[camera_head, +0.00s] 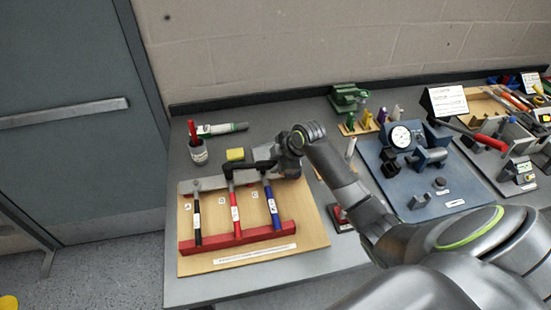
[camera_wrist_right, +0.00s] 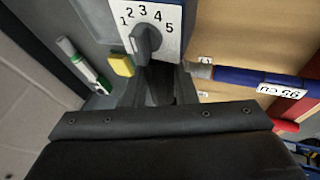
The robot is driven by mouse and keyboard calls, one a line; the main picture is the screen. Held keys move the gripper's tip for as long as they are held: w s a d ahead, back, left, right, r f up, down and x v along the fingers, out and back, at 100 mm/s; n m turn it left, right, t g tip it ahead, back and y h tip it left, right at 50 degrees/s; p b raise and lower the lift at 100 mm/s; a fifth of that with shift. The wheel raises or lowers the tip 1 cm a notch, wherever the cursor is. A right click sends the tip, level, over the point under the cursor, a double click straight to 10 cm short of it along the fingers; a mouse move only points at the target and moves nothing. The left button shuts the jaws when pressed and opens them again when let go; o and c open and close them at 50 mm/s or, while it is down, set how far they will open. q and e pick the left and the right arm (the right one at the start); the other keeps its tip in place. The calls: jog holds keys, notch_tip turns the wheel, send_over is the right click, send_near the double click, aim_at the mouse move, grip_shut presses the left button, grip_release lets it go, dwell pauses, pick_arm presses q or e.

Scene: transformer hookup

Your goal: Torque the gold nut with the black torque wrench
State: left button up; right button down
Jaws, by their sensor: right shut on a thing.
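The black torque wrench (camera_head: 197,220) stands in a red rack (camera_head: 238,238) on a wooden board, left of a red wrench (camera_head: 235,212) and a blue wrench (camera_head: 272,207). My right gripper (camera_head: 234,170) reaches in over the far end of the board, above the wrench heads. In the right wrist view its jaws (camera_wrist_right: 150,72) are shut on a grey knob (camera_wrist_right: 147,40) on a white dial plate (camera_wrist_right: 168,18) numbered 1 to 5. I cannot make out the gold nut. My left gripper is not in view.
A yellow block (camera_head: 236,154) sits just behind my right gripper. A blue plate (camera_head: 413,190) with a gauge lies to the right. Bare bench shows at the front.

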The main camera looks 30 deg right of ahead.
jog(key=shift+s+a+r+p, duration=0.1)
jog(key=shift+s+p, duration=0.1)
jog(key=shift+p, duration=0.1)
dwell(0.4)
jog(key=s+a+m+h+p, duration=0.1)
jog(key=s+m+p, duration=0.1)
jog(key=p, duration=0.1)
jog(key=shift+a, duration=0.15)
dwell(0.5)
jog(key=shift+s+a+m, duration=0.1)
jog(key=shift+m, duration=0.2)
jog(key=shift+s+a+m+h+p, duration=0.35)
jog(key=shift+s+a+m+h, duration=0.15)
jog(key=shift+s+a+m, duration=0.15)
jog(key=shift+w+d+n+y, duration=0.4)
jog(key=shift+w+d+n, duration=0.25)
jog(key=shift+d, duration=0.05)
jog(key=shift+r, duration=0.1)
jog(key=shift+r, duration=2.15)
